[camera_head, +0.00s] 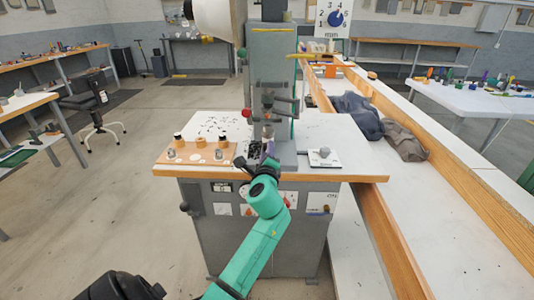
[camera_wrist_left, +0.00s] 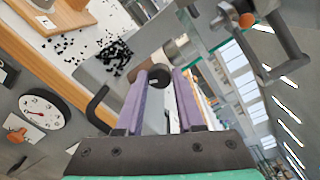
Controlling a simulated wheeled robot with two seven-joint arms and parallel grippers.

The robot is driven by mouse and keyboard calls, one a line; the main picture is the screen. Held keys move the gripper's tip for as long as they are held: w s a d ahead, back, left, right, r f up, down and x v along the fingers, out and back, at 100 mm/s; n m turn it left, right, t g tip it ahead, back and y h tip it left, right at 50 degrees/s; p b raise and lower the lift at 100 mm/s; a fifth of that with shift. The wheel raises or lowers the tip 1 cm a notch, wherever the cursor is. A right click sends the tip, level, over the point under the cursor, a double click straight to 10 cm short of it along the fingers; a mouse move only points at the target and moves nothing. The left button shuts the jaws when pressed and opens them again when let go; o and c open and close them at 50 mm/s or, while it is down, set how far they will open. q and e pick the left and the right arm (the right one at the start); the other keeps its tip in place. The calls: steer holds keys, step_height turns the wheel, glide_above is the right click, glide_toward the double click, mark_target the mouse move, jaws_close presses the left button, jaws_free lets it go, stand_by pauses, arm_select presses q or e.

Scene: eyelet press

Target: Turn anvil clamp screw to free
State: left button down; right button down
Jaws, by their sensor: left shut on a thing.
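The eyelet press (camera_head: 272,65) stands on a white-topped bench in the middle of the head view. In the left wrist view, a dark round screw head (camera_wrist_left: 158,72), apparently the anvil clamp screw, sits between my purple fingertips. A pale cylindrical part (camera_wrist_left: 178,52) of the press is just beyond it. My left gripper (camera_wrist_left: 160,80) is shut on the screw head. In the head view my left gripper (camera_head: 266,152) is at the foot of the press column, and the arm hides the screw there. My right gripper is out of view.
A wooden board (camera_head: 172,158) with small parts lies left of the press, a white plate with a grey knob (camera_head: 323,157) to its right. Black bits (camera_wrist_left: 115,55) are scattered on the bench. A black bent lever (camera_wrist_left: 97,105) passes close to my left finger.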

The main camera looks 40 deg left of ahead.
arm_select(q)
steer(key=n+t+b, duration=0.1)
steer(key=n+b, duration=0.4)
steer(key=n, duration=1.3)
steer(key=shift+f+n, duration=0.1)
steer(key=shift+n, duration=0.3)
steer(key=c, duration=0.5)
jaws_free()
steer(key=shift+h, duration=0.3)
